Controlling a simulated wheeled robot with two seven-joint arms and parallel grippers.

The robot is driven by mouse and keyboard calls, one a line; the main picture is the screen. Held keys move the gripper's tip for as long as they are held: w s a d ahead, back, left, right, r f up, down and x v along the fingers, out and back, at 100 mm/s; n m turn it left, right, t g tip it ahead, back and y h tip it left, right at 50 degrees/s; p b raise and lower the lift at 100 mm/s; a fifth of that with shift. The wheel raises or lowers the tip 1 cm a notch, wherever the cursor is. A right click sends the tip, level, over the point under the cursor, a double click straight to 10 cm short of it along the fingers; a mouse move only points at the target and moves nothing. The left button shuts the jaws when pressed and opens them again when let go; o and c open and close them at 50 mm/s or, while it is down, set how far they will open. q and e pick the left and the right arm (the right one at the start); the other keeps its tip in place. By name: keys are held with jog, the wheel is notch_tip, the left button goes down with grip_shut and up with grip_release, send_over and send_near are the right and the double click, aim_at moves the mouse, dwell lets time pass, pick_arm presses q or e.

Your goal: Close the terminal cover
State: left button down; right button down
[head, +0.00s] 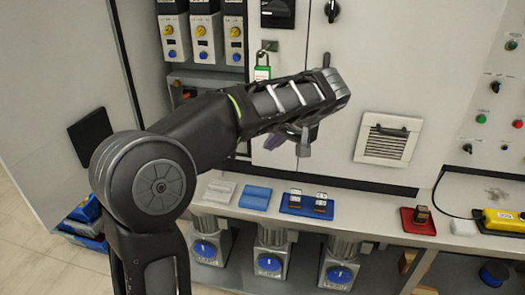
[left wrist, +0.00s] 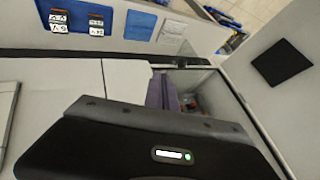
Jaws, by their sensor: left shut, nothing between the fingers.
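My left gripper (head: 290,140) is shut and empty, held in front of the cabinet's pale front panel, above the shelf. In the left wrist view, a purplish finger (left wrist: 158,92) shows past the dark wrist housing. An open recess with small coloured parts (left wrist: 193,103) lies just beyond it, partly hidden by the housing. In the head view, part of a dark-framed recess (head: 182,92) shows below the yellow-knobbed modules, and my arm hides the rest. I cannot clearly make out the terminal cover or its angle in either view. My right gripper is not in view.
A green padlock (head: 262,73) hangs on the panel. A louvred vent (head: 388,140) is at the right.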

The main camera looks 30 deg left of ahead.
pick_arm(q)
jog(key=shift+f, duration=0.1)
jog(key=shift+s+a, duration=0.1)
jog(key=w+a+f+p, duration=0.1)
jog(key=a+f, duration=0.6)
jog(key=a, duration=0.2)
jog(key=shift+a+f, duration=0.2)
jog(key=shift+f, duration=0.15)
jog(key=shift+a, duration=0.1)
dwell(0.4)
